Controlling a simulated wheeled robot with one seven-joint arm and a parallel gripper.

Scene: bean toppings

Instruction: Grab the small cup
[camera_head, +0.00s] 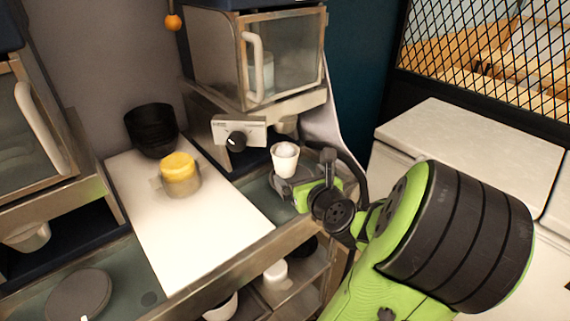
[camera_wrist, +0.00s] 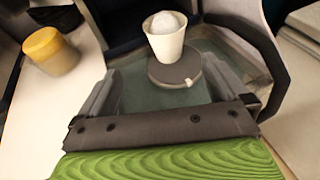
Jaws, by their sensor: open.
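The small cup (camera_head: 285,161) is white, upright and holds a pale round content. In the wrist view the small cup (camera_wrist: 165,46) stands at the far edge of a round grey disc (camera_wrist: 175,72). My gripper (camera_head: 305,186) is at the disc's near side in the head view, its far parts partly hidden by my wrist. In the wrist view my gripper (camera_wrist: 168,88) is open, its two fingers spread left and right, pointing toward the cup. Nothing is between the fingers, and the cup lies beyond their tips.
A white board (camera_head: 190,230) bears a yellow-topped container (camera_head: 180,175) and a black bowl (camera_head: 152,130). A glass-doored oven (camera_head: 280,60) and a control knob (camera_head: 237,141) are behind the cup. A metal counter edge (camera_head: 235,262) runs in front. A dark disc (camera_head: 78,296) lies front left.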

